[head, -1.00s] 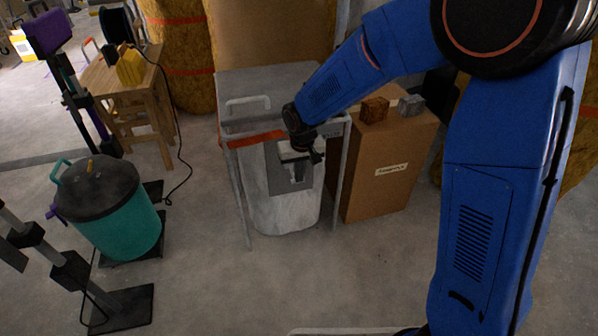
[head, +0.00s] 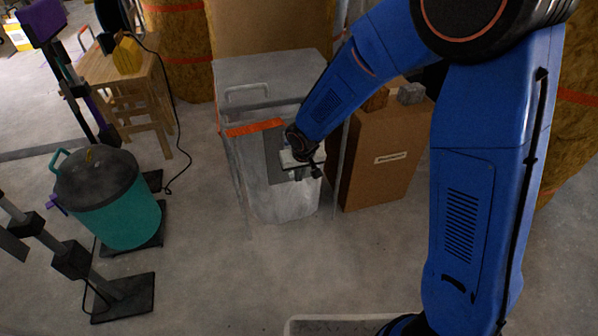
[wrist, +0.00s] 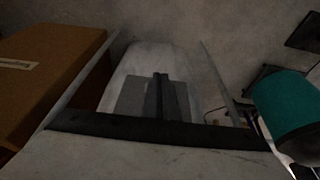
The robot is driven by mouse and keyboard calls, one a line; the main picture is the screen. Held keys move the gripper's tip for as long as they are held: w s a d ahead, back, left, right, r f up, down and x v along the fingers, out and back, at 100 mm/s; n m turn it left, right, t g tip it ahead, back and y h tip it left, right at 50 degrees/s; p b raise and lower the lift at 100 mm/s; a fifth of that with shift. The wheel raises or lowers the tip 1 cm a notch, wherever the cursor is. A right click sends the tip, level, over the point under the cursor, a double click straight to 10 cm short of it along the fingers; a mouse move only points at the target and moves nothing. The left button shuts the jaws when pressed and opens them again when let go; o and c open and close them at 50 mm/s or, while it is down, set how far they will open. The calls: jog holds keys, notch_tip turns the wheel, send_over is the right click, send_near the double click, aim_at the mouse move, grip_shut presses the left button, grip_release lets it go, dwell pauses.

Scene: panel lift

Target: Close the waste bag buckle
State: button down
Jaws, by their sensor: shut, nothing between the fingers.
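The pale waste bag (head: 262,207) hangs in a metal frame with a grey lid (head: 270,72) and an orange strip (head: 255,128) along its front top edge. A dark grey panel (head: 275,172) is on the bag's front. My gripper (head: 314,172) is shut and empty at the front of this panel; I cannot tell whether it touches. My wrist hides the panel's right part, and I cannot make out the buckle. The wrist view is dim; it shows the bag (wrist: 142,60), the panel and a dark upright piece in front of it.
A brown carton (head: 372,178) with small blocks on top stands close on the right. A teal bin (head: 130,222) with a dark lid stands on the left, beside dark stands. A wooden stool (head: 137,85) is behind it. The floor in front of the bag is clear.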

jog(key=shift+w+x, duration=0.25)
jog(key=shift+x, duration=1.05)
jog(key=shift+w+x, duration=0.25)
jog(key=shift+x, duration=1.1)
jog(key=shift+a+r, duration=0.1)
